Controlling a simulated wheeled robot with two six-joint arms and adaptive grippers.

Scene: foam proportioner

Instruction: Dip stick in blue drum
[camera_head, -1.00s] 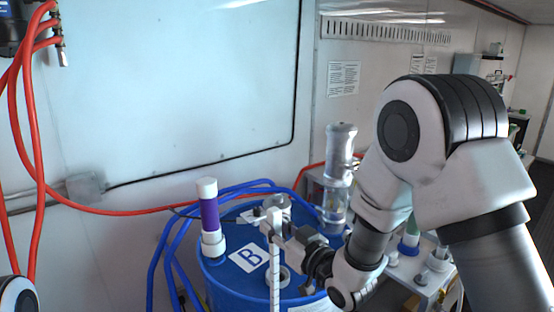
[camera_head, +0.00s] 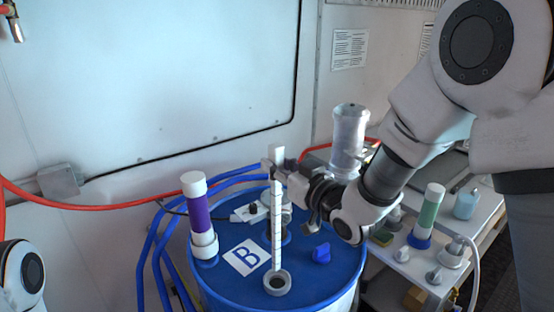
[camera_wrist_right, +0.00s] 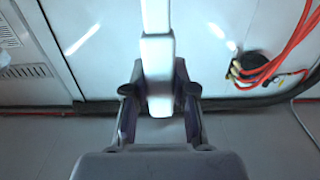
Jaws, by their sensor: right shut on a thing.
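The blue drum (camera_head: 330,276) stands at the bottom centre of the head view, with a white "B" label on its lid. A grey ring-shaped opening (camera_head: 277,283) is near the lid's front edge. My right gripper (camera_head: 275,169) is shut on the white, line-marked stick (camera_head: 277,222) near its top and holds it upright over the lid. The stick's lower end appears at the ring's back edge; I cannot tell whether it is inside or just above. The right wrist view also shows the stick (camera_wrist_right: 159,70) between the fingers (camera_wrist_right: 160,95). My left gripper is out of view.
A purple tube with white ends (camera_head: 200,215) stands on the lid's left side. A blue knob (camera_head: 321,253) sits right of the ring. Blue hoses (camera_head: 150,250) run along the drum's left. A white side table (camera_head: 455,255) with a green tube (camera_head: 430,212) is at the right.

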